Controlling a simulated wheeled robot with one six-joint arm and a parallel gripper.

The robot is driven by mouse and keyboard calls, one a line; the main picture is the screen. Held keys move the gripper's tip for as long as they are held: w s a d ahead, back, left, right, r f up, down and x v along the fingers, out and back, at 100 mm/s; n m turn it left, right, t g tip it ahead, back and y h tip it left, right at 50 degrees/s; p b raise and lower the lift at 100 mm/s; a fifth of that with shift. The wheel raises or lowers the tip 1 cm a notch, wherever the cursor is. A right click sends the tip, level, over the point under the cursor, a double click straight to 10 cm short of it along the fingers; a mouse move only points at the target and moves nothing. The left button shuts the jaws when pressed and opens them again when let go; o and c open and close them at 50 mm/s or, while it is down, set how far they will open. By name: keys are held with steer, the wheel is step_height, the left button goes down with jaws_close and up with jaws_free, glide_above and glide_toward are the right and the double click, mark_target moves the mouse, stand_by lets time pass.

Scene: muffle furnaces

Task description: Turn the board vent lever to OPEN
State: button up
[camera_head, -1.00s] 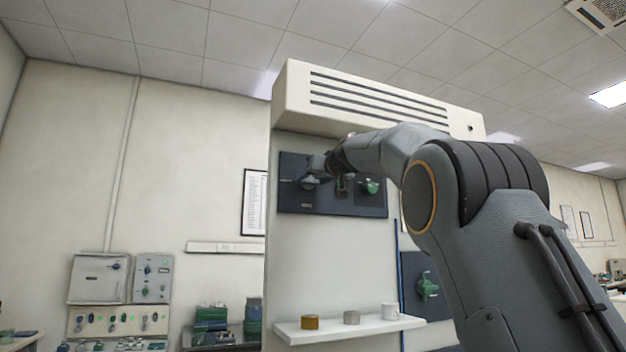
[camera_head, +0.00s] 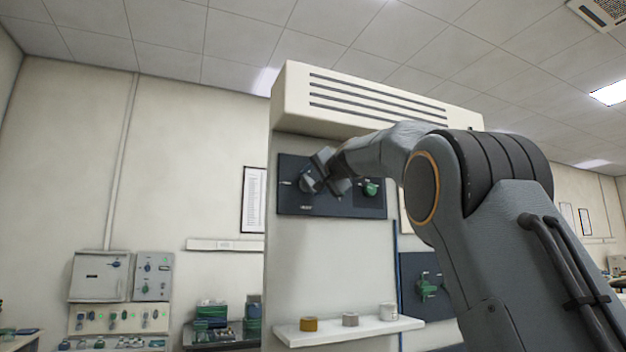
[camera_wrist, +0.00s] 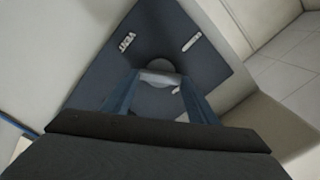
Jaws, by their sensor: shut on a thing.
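The vent lever (camera_wrist: 160,78) is a grey handle on a round hub on the dark board (camera_wrist: 190,62). In the wrist view it lies between the two blue fingers of my gripper (camera_wrist: 158,98), which is shut on it. A "VENT" label (camera_wrist: 127,42) and a second small pale label (camera_wrist: 191,42) are on the board. In the head view my gripper (camera_head: 322,172) is at the left part of the board (camera_head: 330,204) and partly hides the lever (camera_head: 307,184). I cannot read the second label.
A green knob (camera_head: 370,188) is on the board just right of my gripper. Below, a white shelf (camera_head: 355,332) holds several small containers. A vented hood (camera_head: 370,95) juts out above the board. A lower dark panel with a green valve (camera_head: 428,287) is at the right.

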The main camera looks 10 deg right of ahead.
steer(key=m+p, duration=0.1)
steer(key=m, duration=0.3)
steer(key=shift+f+m+p, duration=0.1)
steer(key=shift+m+p, duration=0.6)
steer(key=shift+m, duration=0.9)
steer(key=o, duration=1)
steer(key=shift+o, duration=0.2)
steer(key=s+d+b, duration=0.1)
steer(key=s+b, duration=0.3)
steer(key=s, duration=0.3)
steer(key=shift+s+d, duration=0.3)
